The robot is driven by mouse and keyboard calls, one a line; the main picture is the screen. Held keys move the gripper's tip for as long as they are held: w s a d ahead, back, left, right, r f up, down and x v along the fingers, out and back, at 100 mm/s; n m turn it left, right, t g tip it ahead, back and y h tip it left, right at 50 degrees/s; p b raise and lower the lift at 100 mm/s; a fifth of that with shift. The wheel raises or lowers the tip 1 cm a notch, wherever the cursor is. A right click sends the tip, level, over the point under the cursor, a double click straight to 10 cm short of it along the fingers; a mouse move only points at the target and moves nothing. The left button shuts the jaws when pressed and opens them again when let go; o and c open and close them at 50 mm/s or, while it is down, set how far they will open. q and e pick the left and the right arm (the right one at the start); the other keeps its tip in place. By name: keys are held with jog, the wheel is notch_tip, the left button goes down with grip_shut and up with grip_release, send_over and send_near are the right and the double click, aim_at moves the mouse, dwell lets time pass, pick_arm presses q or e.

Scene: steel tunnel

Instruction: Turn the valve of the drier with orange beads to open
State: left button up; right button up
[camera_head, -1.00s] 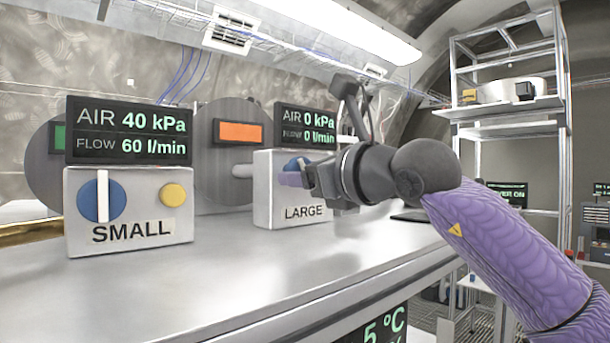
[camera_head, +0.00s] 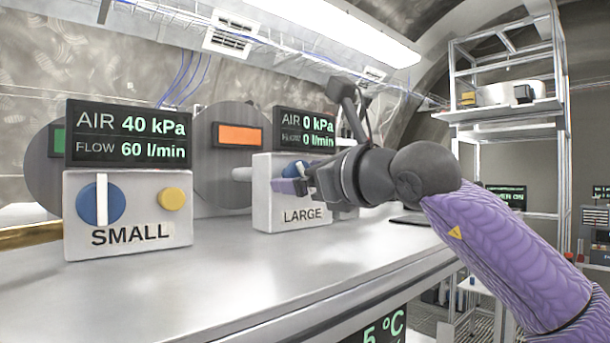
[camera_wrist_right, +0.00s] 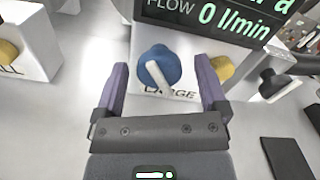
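The drier with the orange window (camera_head: 240,133) stands behind the white LARGE box (camera_head: 262,205). The box carries a blue valve knob (camera_head: 297,168), partly hidden by my gripper in the head view. In the right wrist view the knob (camera_wrist_right: 158,64) shows a white bar slanting down to the right. The LARGE display (camera_head: 305,128) reads 0 kPa and 0 l/min. My right gripper (camera_head: 290,186) is in front of this box. In the wrist view its purple fingers (camera_wrist_right: 162,76) are apart, one on each side of the knob, with nothing gripped. My left gripper is not in view.
The SMALL box (camera_head: 128,218) stands at left with a blue knob (camera_head: 101,199), its white bar upright, and a yellow button (camera_head: 171,199). Its display reads 40 kPa and 60 l/min. A yellow knob (camera_wrist_right: 222,67) sits beside my right finger. The front bench top (camera_head: 230,275) is clear.

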jog(key=shift+s+d+f+b, duration=0.15)
jog(key=shift+s+d+b, duration=0.05)
jog(key=shift+b, duration=0.1)
jog(key=b+v, duration=0.4)
jog(key=v, duration=0.5)
jog(key=shift+b, duration=0.3)
jog(key=shift+s+d, duration=0.1)
jog(key=shift+s, duration=0.05)
